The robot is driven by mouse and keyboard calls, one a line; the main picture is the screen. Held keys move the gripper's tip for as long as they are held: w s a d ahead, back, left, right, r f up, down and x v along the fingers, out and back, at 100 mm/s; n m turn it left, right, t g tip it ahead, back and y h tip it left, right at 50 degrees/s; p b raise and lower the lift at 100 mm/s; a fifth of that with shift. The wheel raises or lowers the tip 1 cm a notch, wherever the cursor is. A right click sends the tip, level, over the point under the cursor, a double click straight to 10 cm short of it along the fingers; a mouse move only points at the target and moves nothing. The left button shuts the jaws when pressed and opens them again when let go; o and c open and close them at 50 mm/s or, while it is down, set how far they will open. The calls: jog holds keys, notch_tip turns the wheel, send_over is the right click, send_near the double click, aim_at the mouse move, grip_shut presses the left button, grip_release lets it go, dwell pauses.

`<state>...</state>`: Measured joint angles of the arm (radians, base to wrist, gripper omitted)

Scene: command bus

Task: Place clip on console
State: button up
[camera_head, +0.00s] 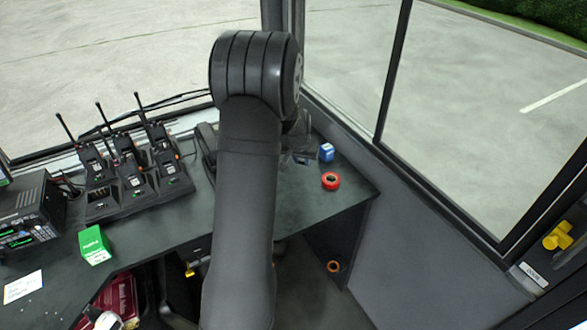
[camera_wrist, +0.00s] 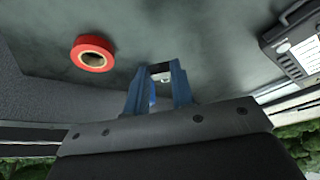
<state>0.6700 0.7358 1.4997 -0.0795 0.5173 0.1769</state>
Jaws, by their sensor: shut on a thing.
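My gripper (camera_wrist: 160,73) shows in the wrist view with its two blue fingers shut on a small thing. This thing, likely the clip (camera_wrist: 164,76), shows only as a small dark and pale piece between the fingertips; its full shape is hidden. The dark console top (camera_head: 345,194) runs along the windows in the head view. It fills the background behind the fingers in the wrist view (camera_wrist: 215,45). I cannot tell whether the held thing touches it.
Radios in chargers (camera_head: 130,185), a green box (camera_head: 94,245) and a black radio unit (camera_head: 30,212) stand at the left. The window frame (camera_head: 340,118) borders the right.

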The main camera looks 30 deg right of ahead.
aim_at(296, 173)
jog(key=shift+w+a+f, duration=0.25)
jog(key=shift+w+f, duration=0.2)
jog(key=shift+w, duration=0.15)
jog(key=shift+w+a+f, duration=0.25)
jog(key=shift+w+f, duration=0.15)
jog(key=shift+w, duration=0.15)
jog(key=shift+f, duration=1.95)
jog(key=shift+f, duration=0.1)
jog(key=o, duration=0.9)
jog(key=shift+o, duration=0.2)
jog(key=v, duration=1.2)
